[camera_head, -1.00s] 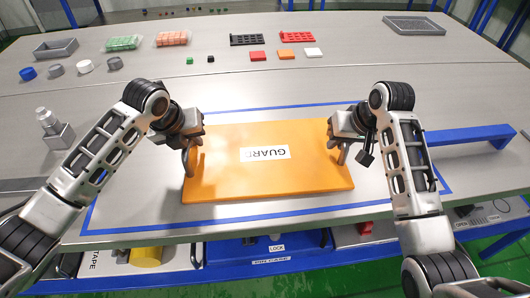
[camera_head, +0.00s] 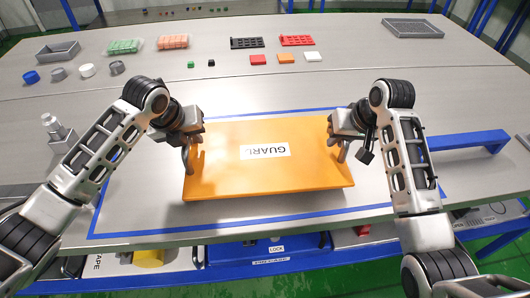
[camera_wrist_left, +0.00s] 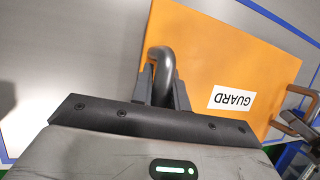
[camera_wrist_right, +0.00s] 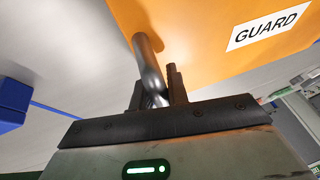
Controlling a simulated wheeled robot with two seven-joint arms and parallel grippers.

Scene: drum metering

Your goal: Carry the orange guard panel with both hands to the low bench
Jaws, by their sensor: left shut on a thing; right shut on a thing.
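The orange guard panel (camera_head: 265,175) is a flat rectangle with a white GUARD label (camera_head: 265,151). In the head view it overlaps the blue-taped rectangle on the steel table; it looks level, and any gap beneath is hard to judge. My left gripper (camera_head: 189,148) is shut on the grey bar handle (camera_wrist_left: 161,68) at the panel's left side. My right gripper (camera_head: 338,147) is shut on the matching handle (camera_wrist_right: 150,68) at its right side.
A blue beam (camera_head: 465,141) stands at the table's right. Trays, racks, coloured tiles and small cylinders sit at the back.

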